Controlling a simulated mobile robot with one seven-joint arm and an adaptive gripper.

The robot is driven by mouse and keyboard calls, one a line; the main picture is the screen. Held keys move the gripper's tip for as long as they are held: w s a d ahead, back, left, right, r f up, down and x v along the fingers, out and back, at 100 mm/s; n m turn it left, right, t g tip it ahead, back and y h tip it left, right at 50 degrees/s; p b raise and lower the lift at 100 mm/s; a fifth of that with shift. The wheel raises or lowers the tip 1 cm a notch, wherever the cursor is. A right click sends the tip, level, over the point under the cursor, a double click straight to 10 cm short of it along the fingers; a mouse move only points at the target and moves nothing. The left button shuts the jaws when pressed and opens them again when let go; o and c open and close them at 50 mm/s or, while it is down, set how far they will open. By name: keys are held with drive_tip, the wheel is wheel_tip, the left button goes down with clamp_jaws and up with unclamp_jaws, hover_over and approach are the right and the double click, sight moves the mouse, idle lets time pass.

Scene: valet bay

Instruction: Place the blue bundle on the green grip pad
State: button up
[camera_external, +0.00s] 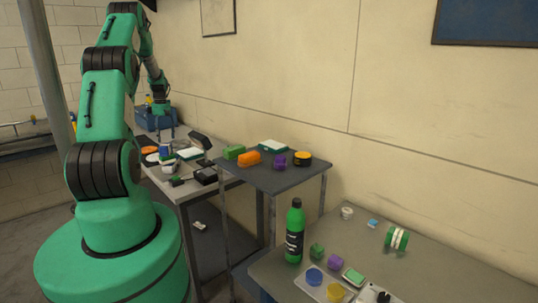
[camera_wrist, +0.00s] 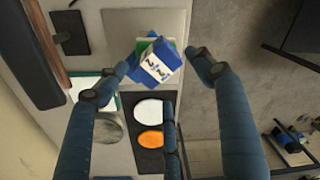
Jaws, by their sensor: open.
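The blue bundle (camera_wrist: 158,62), a blue block with a white label marked in dark print, sits tilted between the fingers of my gripper (camera_wrist: 163,65) in the wrist view. A green surface, apparently the green grip pad (camera_wrist: 143,46), shows from under its edges; I cannot tell how fully they touch. My blue fingers are spread. The left fingertip is close to the bundle or touching it, and the right one stands clear with a gap.
A dark tray (camera_wrist: 151,171) with a white disc (camera_wrist: 148,109) and an orange disc (camera_wrist: 151,138) lies beside the bundle. A green-edged white item (camera_wrist: 82,88), a grey round item (camera_wrist: 108,128) and a dark block (camera_wrist: 70,32) are left. The table edge and floor lie right.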

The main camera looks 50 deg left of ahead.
sight(166, 145)
drive_tip(key=shift+w+d+r, duration=0.1)
drive_tip(key=shift+w+r, duration=0.05)
drive_tip(key=shift+r, duration=2.55)
